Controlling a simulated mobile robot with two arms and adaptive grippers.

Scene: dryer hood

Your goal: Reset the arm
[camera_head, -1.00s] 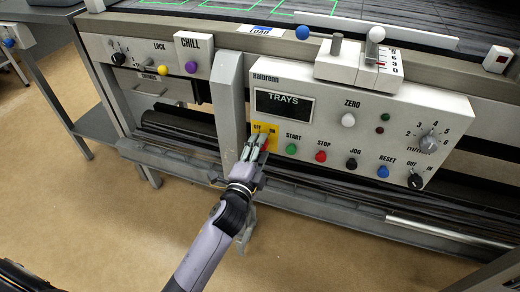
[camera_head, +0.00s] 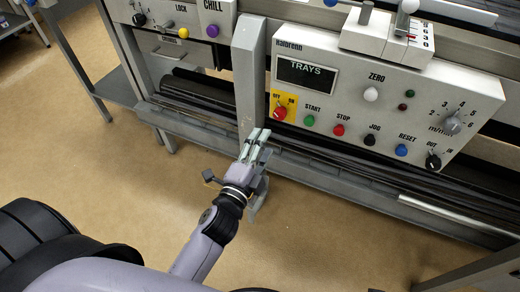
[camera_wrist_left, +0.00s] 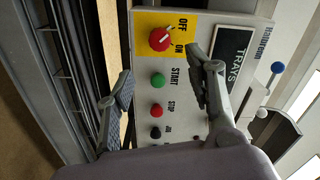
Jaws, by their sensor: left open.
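My left gripper (camera_head: 257,146) is in front of the grey frame, below and left of the control panel (camera_head: 335,97), and touches no control. In the left wrist view the two fingers of my left gripper (camera_wrist_left: 162,92) stand wide apart with nothing between them but the panel's controls behind. The red rotary switch (camera_head: 279,113) sits on a yellow plate marked OFF and ON; it also shows in the left wrist view (camera_wrist_left: 160,39), clear of the fingers. My right gripper is in neither current view.
The panel carries a green START button (camera_head: 310,120), a red STOP button (camera_head: 339,130) and several other controls. A grey upright post (camera_head: 248,75) stands left of it. A grey rail (camera_head: 330,181) runs below. Open floor (camera_head: 110,190) lies at the left.

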